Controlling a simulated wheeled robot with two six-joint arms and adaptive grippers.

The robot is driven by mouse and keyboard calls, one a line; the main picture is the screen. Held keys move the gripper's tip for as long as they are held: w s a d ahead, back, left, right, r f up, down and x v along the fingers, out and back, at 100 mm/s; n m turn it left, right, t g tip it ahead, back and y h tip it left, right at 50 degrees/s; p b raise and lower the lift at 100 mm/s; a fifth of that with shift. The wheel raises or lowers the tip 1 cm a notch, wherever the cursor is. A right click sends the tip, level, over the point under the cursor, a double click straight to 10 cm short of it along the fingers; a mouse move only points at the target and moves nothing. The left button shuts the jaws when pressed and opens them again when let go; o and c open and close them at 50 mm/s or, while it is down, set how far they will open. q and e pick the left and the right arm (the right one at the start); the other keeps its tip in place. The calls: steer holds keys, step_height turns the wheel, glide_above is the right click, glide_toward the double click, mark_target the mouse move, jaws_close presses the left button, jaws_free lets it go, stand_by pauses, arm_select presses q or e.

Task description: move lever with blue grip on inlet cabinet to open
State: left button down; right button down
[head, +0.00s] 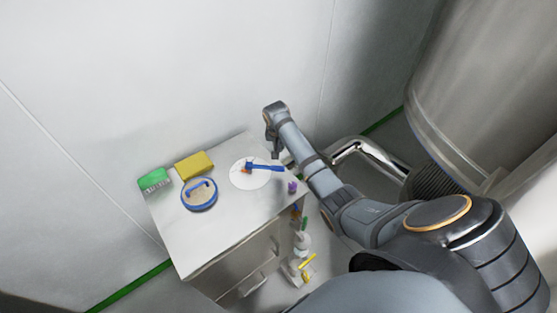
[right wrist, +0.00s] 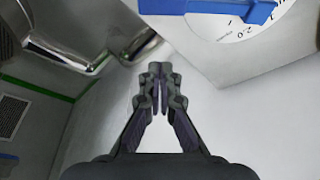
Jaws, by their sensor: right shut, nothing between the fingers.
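The lever with the blue grip (head: 266,168) lies across a round white dial plate (head: 240,180) on top of the inlet cabinet (head: 235,213). Its grip points right in the head view. In the right wrist view the blue grip (right wrist: 240,12) crosses the top edge, with part of the numbered dial (right wrist: 232,30) beside it. My right gripper (head: 275,152) is just beyond the lever, towards the wall, and looks apart from it. In the right wrist view its fingers (right wrist: 157,100) are shut and empty. My left gripper is out of view.
A blue ring-shaped item (head: 199,208), a yellow block (head: 194,165) and a green brush-like item (head: 154,180) are on the cabinet top. A small purple knob (head: 292,187) is near its right edge. A bent metal pipe (head: 375,150) runs right of the cabinet.

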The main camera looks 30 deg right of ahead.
mark_target(265, 167)
steer(key=x, duration=0.5)
steer(key=shift+w+d+f, duration=0.1)
steer(key=shift+d+f, duration=0.05)
steer(key=shift+f, duration=0.1)
steer(key=s+a+p, duration=0.2)
steer(key=shift+f+p, duration=0.1)
steer(key=shift+p, duration=0.2)
steer(key=shift+s+a, duration=0.25)
steer(key=shift+s, duration=0.25)
steer(key=shift+f, duration=0.1)
steer(key=shift+f, duration=0.1)
